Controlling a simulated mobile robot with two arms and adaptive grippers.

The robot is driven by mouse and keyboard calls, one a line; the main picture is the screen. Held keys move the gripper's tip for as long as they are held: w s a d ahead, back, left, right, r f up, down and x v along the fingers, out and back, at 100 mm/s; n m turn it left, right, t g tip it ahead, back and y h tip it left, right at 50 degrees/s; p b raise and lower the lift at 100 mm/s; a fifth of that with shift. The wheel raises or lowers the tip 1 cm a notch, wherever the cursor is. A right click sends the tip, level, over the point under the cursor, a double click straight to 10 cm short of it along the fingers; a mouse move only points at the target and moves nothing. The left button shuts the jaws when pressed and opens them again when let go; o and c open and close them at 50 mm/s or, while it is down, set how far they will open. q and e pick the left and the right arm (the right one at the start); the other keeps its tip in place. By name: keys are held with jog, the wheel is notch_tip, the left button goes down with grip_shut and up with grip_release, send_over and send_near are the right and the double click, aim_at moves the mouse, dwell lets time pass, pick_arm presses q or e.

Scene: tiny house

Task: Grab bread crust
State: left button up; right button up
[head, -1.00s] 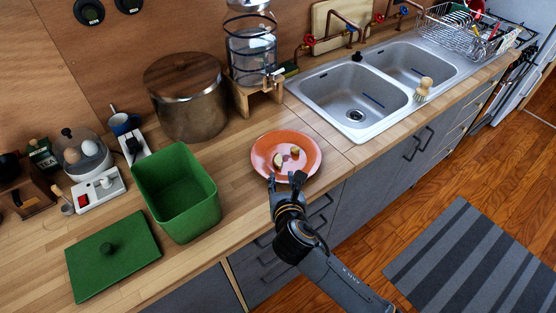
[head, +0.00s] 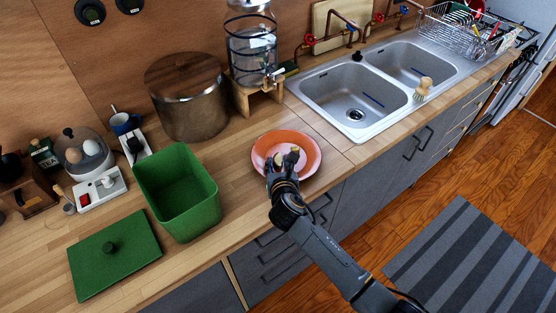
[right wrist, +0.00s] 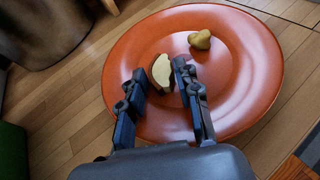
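An orange plate (head: 312,166) lies on the wooden counter. In the right wrist view the plate (right wrist: 245,80) holds a pale piece with a brown edge, which looks like the bread crust (right wrist: 161,73). A rounder yellow-brown piece (right wrist: 200,39) lies farther back on the plate. My right gripper (head: 281,162) reaches over the plate's near edge. In the right wrist view, the gripper (right wrist: 159,69) is open, with its fingertips on either side of the crust. The right finger looks very close to it; I cannot tell whether they touch. My left gripper is not in view.
A green open bin (head: 176,195) and its green lid (head: 113,255) are left of the plate. A large metal pot (head: 187,100) and a water dispenser (head: 252,55) stand behind. The double sink (head: 355,95) is to the right. The counter around the plate is clear.

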jog(key=shift+c, duration=0.4)
jog(key=c, duration=0.3)
jog(key=shift+r, duration=0.1)
